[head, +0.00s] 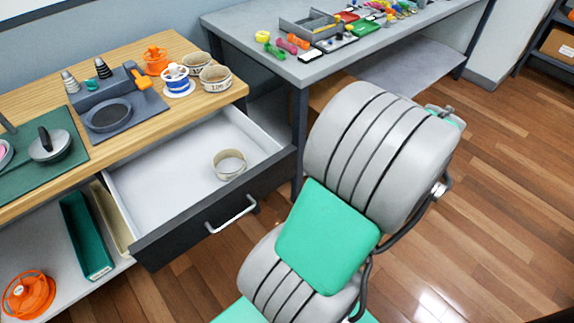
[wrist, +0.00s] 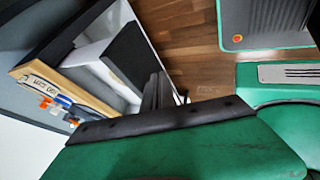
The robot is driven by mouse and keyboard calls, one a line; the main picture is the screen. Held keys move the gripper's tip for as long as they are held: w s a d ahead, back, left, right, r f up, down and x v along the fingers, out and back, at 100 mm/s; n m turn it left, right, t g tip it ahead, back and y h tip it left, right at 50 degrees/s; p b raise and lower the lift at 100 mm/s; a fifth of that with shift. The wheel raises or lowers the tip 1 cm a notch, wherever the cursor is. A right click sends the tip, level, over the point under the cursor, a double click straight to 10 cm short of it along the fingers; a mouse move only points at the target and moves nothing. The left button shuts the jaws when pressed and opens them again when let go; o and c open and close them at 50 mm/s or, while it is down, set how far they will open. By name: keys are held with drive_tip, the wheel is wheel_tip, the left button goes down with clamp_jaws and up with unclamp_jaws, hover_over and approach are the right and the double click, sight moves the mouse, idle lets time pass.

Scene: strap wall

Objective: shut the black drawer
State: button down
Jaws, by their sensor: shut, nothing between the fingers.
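The black drawer (head: 175,237) under the wooden counter is pulled well out in the head view. Its white inside shows, with a small cream bowl (head: 229,165) in it. A silver bar handle (head: 232,214) is on its dark front. In the wrist view the dark front of the drawer (wrist: 129,58) is tilted, left of my gripper (wrist: 156,88). My gripper is shut and empty, with its dark fingers close to the drawer front; I cannot tell whether they touch. In the head view my gripper is not visible.
The wooden counter (head: 165,122) holds a toy stove (head: 108,115), cups and bowls. A grey table (head: 300,66) with small toys stands behind on the right. A lower shelf holds a green bin (head: 84,236) and an orange item (head: 28,294). Wooden floor on the right is open.

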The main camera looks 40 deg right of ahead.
drive_tip(key=w+a+f, duration=0.1)
drive_tip(key=w+f, duration=0.1)
drive_tip(key=w+a+f, duration=0.1)
drive_tip(key=w+f, duration=0.2)
drive_tip(key=w+a+f, duration=0.1)
drive_tip(key=w+f, duration=0.1)
drive_tip(key=w, duration=0.1)
drive_tip(key=shift+w+a+f+b, duration=0.15)
drive_tip(key=shift+a+f+b, duration=0.15)
